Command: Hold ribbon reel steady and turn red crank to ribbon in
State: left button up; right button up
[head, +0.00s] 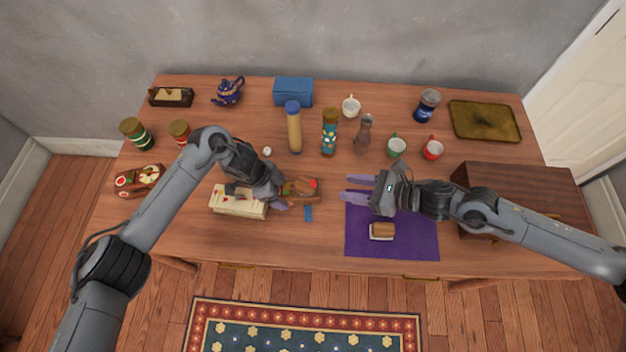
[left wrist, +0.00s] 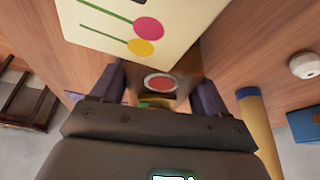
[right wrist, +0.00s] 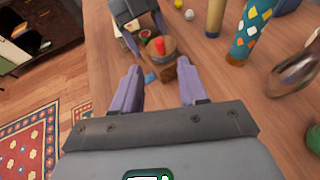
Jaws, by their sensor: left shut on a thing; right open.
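The ribbon reel (head: 299,192) is a small wooden piece left of the table's middle, with a red crank (head: 313,184) on top. A short blue ribbon (head: 308,213) lies at its front. My left gripper (head: 282,194) is shut on the reel from the left; in the left wrist view a round red part (left wrist: 160,83) shows between its fingers. My right gripper (head: 343,188) is open and empty, to the right of the reel and apart from it. In the right wrist view the red crank (right wrist: 158,46) and ribbon (right wrist: 151,77) lie ahead, between its fingers.
A cream box (head: 238,203) stands close by the left gripper. A purple mat (head: 395,245) with a small brown-topped block (head: 382,231) lies below the right gripper. A yellow bottle (head: 294,132) and a patterned canister (head: 329,134) stand behind the reel. A wooden box (head: 500,175) is at right.

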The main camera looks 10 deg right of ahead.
aim_at(313, 181)
jog(key=x, duration=1.1)
jog(key=shift+w+a, duration=0.2)
jog(key=shift+a, duration=0.05)
grip_shut()
